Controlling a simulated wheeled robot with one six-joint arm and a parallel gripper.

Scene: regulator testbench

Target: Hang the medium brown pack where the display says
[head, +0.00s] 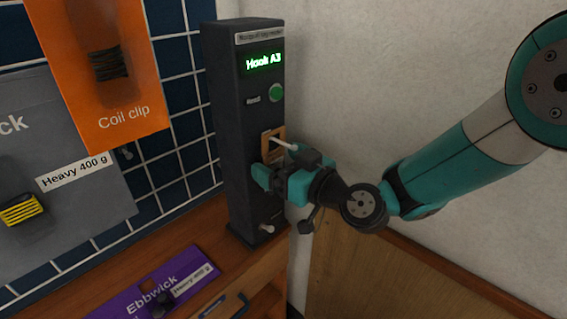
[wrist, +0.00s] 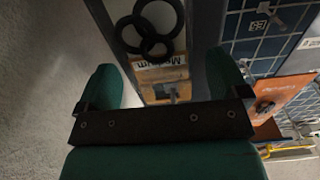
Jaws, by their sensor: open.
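A dark upright tester (head: 232,120) carries a green-lit display (head: 263,62) that reads "Hook A3". A small brown pack (head: 268,135) is at the tester's front by a pale peg (head: 284,145), partly hidden by my gripper. In the wrist view the brown pack (wrist: 160,74) shows a label that seems to read "Medium", with black rings (wrist: 150,30) on its face. My gripper (head: 277,172) is open at the tester's front. In the wrist view its two fingers (wrist: 163,88) stand apart on either side of the pack; I cannot tell whether they touch it.
A blue grid wall (head: 172,152) is at the left. An orange "Coil clip" pack (head: 138,92) and a grey "Heavy 400 g" pack (head: 105,205) hang there. A purple "Ebbwick" pack (head: 125,300) lies on the wooden bench (head: 215,246). A plain wall is to the right.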

